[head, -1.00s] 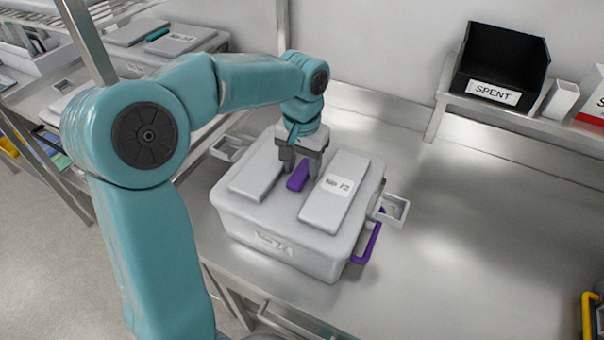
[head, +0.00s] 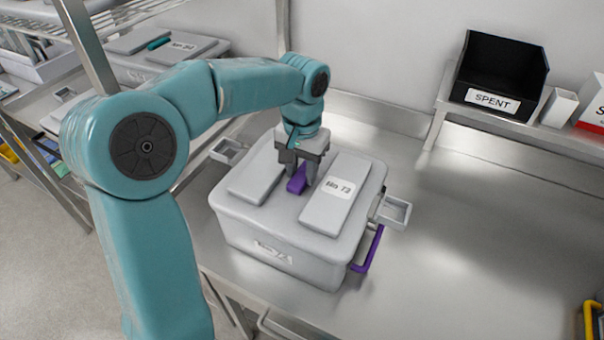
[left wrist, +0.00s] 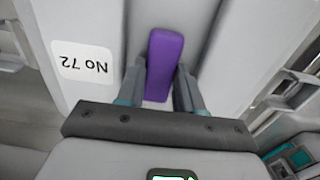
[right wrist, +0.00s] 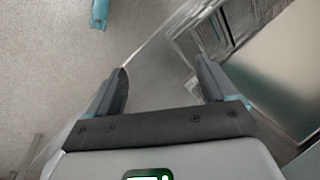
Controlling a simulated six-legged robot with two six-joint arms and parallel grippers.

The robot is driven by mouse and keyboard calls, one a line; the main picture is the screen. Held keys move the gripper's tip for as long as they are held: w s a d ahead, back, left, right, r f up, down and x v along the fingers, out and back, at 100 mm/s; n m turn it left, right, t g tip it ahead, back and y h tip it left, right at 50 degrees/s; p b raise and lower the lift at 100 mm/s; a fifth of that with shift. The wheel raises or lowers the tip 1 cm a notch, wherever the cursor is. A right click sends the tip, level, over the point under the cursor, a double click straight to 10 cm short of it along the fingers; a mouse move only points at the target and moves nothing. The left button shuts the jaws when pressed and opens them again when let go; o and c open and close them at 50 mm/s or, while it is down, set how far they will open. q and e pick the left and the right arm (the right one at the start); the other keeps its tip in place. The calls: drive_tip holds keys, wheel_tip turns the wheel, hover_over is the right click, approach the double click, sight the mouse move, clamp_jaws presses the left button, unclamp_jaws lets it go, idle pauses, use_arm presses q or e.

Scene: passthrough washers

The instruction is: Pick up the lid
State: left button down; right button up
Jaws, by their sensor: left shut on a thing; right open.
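The pale grey lid (head: 262,210) lies on top of a grey box (head: 240,232) on the metal bench. It has two raised pads, one labelled "No 72", and a purple handle (head: 297,180) between them. My left gripper (head: 302,183) is over the lid with its fingers on both sides of the handle, shut on it. The left wrist view shows the purple handle (left wrist: 164,62) between the fingers. The lid appears to sit on the box; I cannot tell any gap. My right gripper (right wrist: 163,80) is open and empty, seen only in its wrist view, with floor beyond it.
Small trays (head: 393,212) and a purple side handle (head: 368,249) stick out from the box. The bench (head: 480,230) right of the box is clear.

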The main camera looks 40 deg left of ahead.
use_arm(q)
wheel_tip(320, 180, up, 18)
drive_tip(key=p, duration=0.2)
drive_tip(key=shift+r+p, duration=0.25)
drive_tip(key=shift+p, duration=0.05)
drive_tip(key=shift+r, duration=0.15)
wheel_tip(320, 180, up, 5)
drive_tip(key=p, duration=0.6)
hover_over(302, 175)
idle(0.3)
drive_tip(key=shift+f, duration=0.2)
